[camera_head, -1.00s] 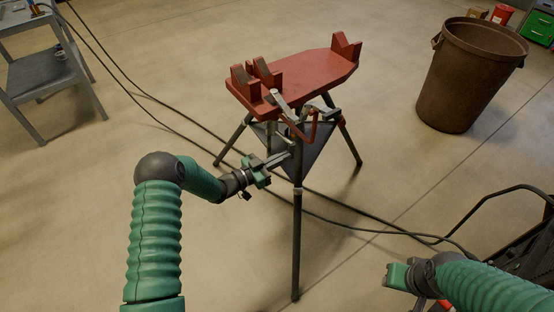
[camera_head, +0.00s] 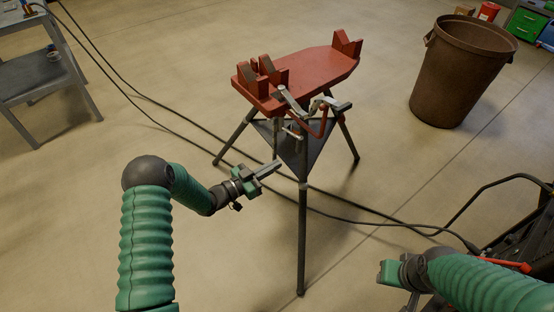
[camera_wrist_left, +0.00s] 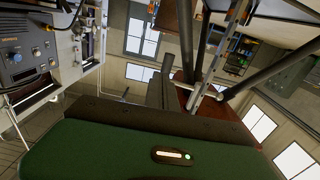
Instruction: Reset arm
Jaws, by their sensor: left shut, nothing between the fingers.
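My left arm comes in from the left in the head view. Its gripper (camera_head: 268,172) is shut and empty, just left of and in front of the red tripod stand (camera_head: 310,72). The fingers point right toward the stand's legs, with a gap to the front leg. In the left wrist view the green gripper housing (camera_wrist_left: 120,152) fills the bottom, and dark stand legs cross at the upper right. My right arm is at the lower right of the head view. Its green end (camera_head: 392,272) shows, but its fingers cannot be made out.
A brown bin (camera_head: 460,75) stands at the back right. A grey cart (camera_head: 40,75) is at the left. Black cables (camera_head: 150,122) run across the floor under the stand. A dark-framed machine (camera_head: 525,225) is at the right edge. The floor in front of the stand is open.

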